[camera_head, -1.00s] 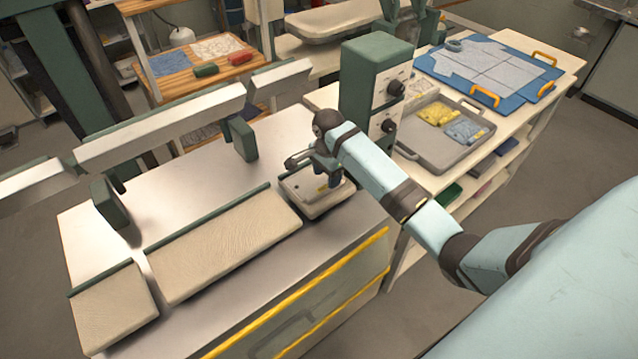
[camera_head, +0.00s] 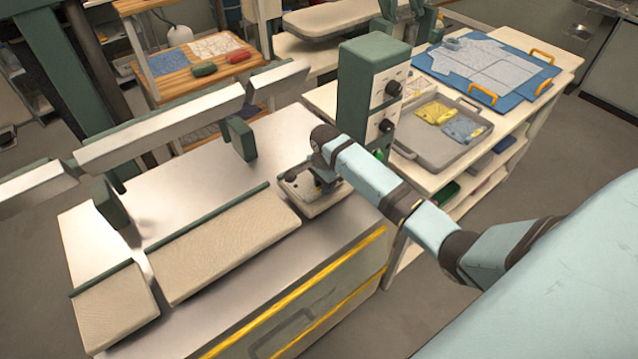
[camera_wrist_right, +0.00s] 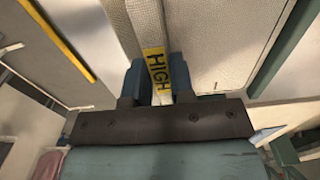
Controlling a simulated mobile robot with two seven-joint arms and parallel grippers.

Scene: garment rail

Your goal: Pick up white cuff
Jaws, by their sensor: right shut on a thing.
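My right gripper (camera_head: 324,183) is down at the small padded plate (camera_head: 318,208) at the right end of the press table. In the right wrist view its two blue fingers (camera_wrist_right: 157,85) are shut on a pale woven strip, which looks like the white cuff (camera_wrist_right: 146,22). A yellow label (camera_wrist_right: 157,66) reading "HIGH" shows on the strip between the fingers. The strip runs away from the fingers toward the top of the wrist view. In the head view my gripper and wrist hide the cuff. My left gripper is not in view.
Two larger beige pads (camera_head: 225,245) (camera_head: 115,310) lie left on the table, under a raised metal bar (camera_head: 160,125). A green control box (camera_head: 372,85) stands close behind my right wrist. A grey tray (camera_head: 420,170) with yellow and blue cloth pieces and a blue board (camera_head: 432,72) are at right.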

